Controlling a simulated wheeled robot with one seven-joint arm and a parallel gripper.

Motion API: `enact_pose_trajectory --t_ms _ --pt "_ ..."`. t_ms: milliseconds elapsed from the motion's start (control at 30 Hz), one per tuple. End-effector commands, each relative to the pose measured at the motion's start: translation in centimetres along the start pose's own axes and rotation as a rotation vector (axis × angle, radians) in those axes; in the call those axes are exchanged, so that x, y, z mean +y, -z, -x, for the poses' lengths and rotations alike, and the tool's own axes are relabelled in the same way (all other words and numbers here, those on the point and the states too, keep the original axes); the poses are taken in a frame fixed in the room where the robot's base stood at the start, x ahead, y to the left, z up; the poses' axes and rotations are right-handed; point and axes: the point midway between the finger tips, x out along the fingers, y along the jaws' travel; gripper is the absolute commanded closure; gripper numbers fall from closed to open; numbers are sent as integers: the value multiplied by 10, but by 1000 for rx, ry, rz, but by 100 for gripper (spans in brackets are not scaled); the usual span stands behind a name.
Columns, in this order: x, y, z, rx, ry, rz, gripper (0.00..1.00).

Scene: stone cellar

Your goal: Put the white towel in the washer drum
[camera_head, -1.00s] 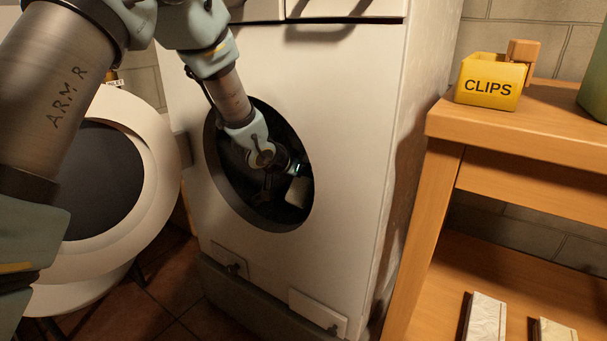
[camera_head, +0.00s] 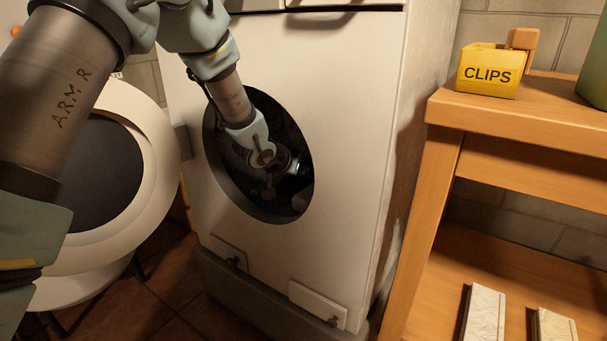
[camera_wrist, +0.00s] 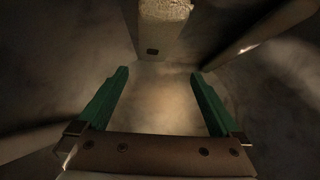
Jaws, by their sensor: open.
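The washer (camera_head: 345,150) is a white front-loader, with its round door (camera_head: 150,215) swung open to the left. My gripper (camera_head: 284,178) is inside the dark drum (camera_head: 257,203), reaching through the round opening. In the wrist view its two green fingers (camera_wrist: 160,72) are apart with nothing between them. A pale, rough-textured piece, likely the white towel (camera_wrist: 166,9), shows at the top edge of the wrist view, beyond the fingertips and apart from them. In the head view the towel is hard to make out in the drum's shadow.
A raised rib (camera_wrist: 265,28) lies at upper right inside the drum. Right of the washer stands a wooden shelf unit (camera_head: 520,120) with a yellow CLIPS box (camera_head: 487,75) on top and pale flat items (camera_head: 485,312) below.

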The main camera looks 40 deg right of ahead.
Motion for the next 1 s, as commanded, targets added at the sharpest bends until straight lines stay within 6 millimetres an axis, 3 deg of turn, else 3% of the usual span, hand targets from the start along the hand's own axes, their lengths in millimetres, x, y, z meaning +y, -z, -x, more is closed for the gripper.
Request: enact_pose_trajectory --t_ms 267,700,1000 --pt "-1 1 10 0 1 1 0" --pt "-1 2 90 1 2 1 0" --pt "0 0 108 -1 0 0 0"
